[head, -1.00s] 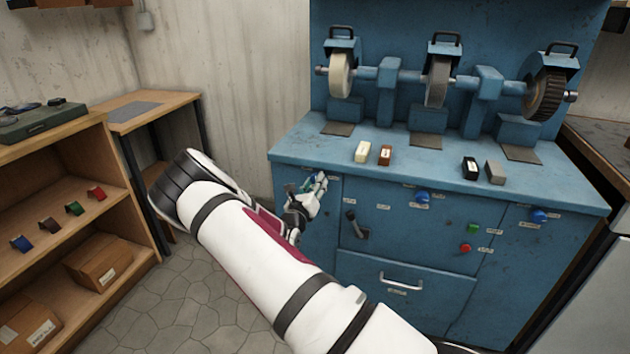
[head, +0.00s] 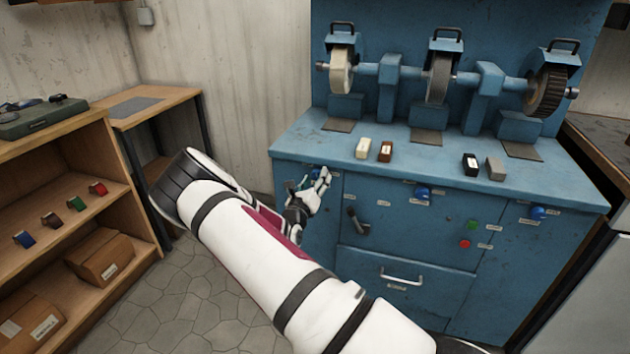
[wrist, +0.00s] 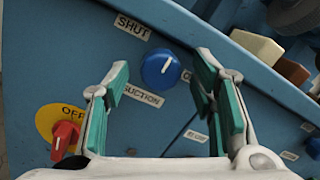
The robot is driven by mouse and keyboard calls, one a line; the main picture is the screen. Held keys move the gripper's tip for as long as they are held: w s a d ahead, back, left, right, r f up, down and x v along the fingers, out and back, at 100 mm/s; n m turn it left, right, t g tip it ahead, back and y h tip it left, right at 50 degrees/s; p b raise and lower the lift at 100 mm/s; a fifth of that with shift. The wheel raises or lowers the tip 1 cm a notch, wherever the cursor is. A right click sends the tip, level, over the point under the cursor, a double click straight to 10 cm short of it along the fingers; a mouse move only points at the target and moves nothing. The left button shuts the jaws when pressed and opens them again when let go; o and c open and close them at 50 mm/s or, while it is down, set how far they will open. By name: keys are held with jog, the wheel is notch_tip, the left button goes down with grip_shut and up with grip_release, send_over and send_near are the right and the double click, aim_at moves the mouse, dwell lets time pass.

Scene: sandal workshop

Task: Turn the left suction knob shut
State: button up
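The left suction knob (wrist: 161,68) is a round blue knob on the blue cabinet front in the wrist view. Its white pointer line points up and slightly right. A SHUT label (wrist: 132,26) lies at its upper left, a SUCTION label (wrist: 142,95) just below it, and another label at its right is mostly covered by a finger. My gripper (wrist: 162,72) is open, with one teal-padded finger on each side of the knob. Whether the fingers touch it is unclear. In the head view my gripper (head: 320,182) is at the cabinet's left front and hides the knob.
A red switch on a yellow OFF plate (wrist: 45,120) is at lower left in the wrist view. The head view shows a black lever (head: 357,222), two other blue knobs (head: 423,193) (head: 538,213), and a drawer handle (head: 401,280). A wooden shelf (head: 75,225) stands left.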

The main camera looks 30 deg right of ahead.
jog(key=v, duration=1.2)
dwell(0.3)
